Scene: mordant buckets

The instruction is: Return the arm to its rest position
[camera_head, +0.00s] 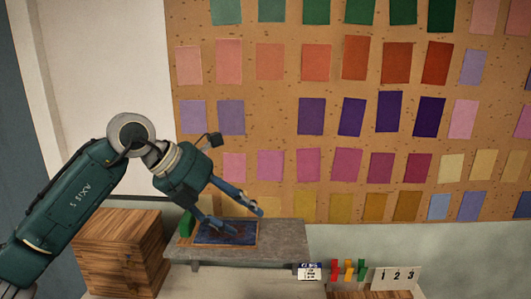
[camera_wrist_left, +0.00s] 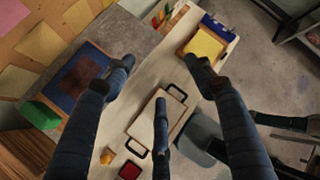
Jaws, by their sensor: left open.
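My left arm comes in from the left in the head view, and its gripper (camera_head: 244,219) hangs above a low grey bench in front of the pinboard. In the left wrist view the fingers of this gripper (camera_wrist_left: 160,75) are spread wide with nothing between them. Below them lie a pale table and a tray with dark handles (camera_wrist_left: 158,118). My right gripper is not in view.
The grey bench (camera_head: 290,240) carries a blue mat with a brown patch (camera_head: 215,236) and a green block (camera_head: 187,224). A wooden crate (camera_head: 120,250) stands left.

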